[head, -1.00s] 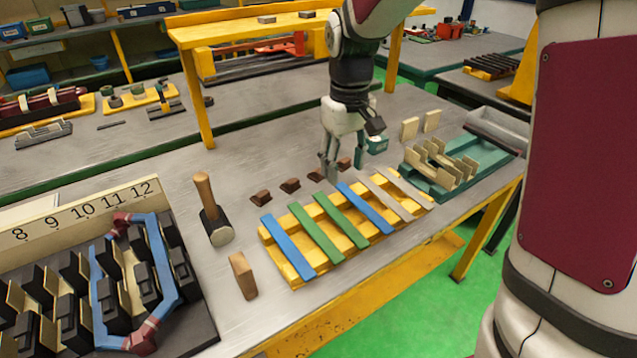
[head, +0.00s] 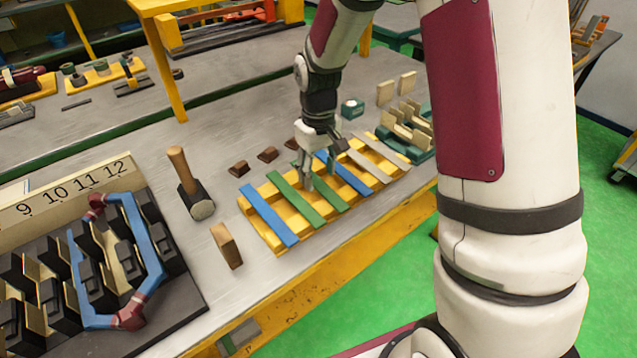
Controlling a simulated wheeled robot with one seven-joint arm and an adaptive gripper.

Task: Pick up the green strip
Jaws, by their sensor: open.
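Two green strips lie side by side across the yellow rack (head: 262,232): a left one (head: 293,198) and a right one (head: 331,195). My gripper (head: 307,182) points down over the rack with open jaws. Its fingertips are at the upper part of the right green strip and cover some of it. I cannot tell whether they touch the strip. No strip is lifted.
A blue strip (head: 269,216) lies left of the green ones; another blue strip (head: 350,180) and pale strips (head: 369,164) lie to the right.

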